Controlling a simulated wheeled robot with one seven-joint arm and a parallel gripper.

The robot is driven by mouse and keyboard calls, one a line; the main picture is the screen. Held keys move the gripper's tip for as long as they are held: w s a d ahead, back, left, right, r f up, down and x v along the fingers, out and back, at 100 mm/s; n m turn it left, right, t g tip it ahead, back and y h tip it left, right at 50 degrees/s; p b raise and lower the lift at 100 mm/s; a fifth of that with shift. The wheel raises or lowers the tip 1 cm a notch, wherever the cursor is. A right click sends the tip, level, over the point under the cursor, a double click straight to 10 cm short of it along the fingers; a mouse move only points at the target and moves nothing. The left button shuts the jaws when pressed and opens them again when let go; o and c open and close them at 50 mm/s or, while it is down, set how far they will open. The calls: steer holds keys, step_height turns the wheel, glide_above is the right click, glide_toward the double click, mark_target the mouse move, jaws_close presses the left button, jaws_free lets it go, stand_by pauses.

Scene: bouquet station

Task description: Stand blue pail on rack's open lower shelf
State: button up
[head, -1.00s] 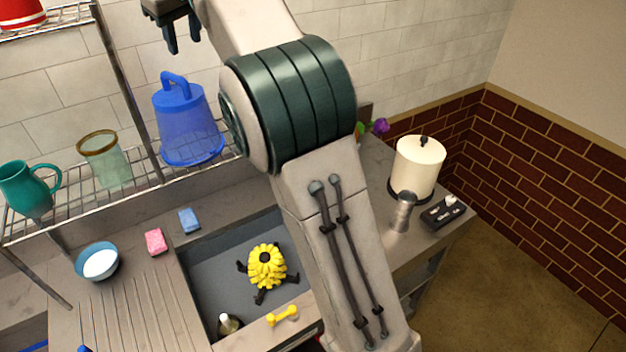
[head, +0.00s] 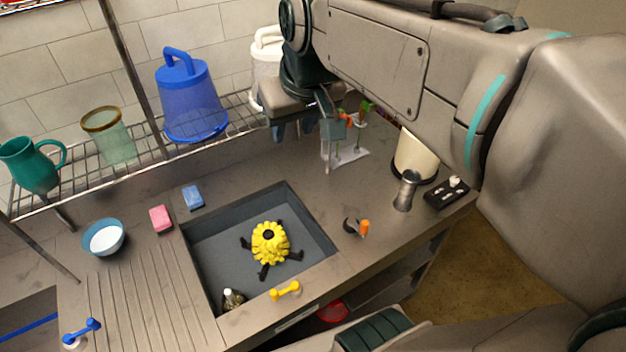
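The blue pail (head: 190,108) stands on the wire rack's lower shelf (head: 150,152), its wide end down and its arched handle on top. My gripper (head: 293,130) is to the right of the pail, apart from it, pointing down in front of a white pail (head: 266,62). Its fingers look parted with nothing seen between them, though they are small and partly hidden by my wrist. The white pail is partly hidden behind my arm.
A green glass vase (head: 110,140) and teal jug (head: 32,165) share the shelf. A flower holder (head: 343,152) stands close right of my gripper. A cream canister (head: 412,158) and metal shaker (head: 406,190) are further right. The sink (head: 215,250) holds a yellow item.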

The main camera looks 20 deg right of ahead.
steer(key=s+d+f+m, duration=0.1)
steer(key=s+f, duration=0.8)
steer(key=shift+s+d+f+h, duration=0.15)
steer(key=shift+s+f+h, duration=0.05)
steer(key=shift+s+h, duration=0.1)
steer(key=shift+f, duration=0.1)
step_height(320, 180, down, 7)
steer(key=b, duration=0.6)
steer(key=shift+w+g, duration=0.25)
steer(key=shift+g, duration=0.15)
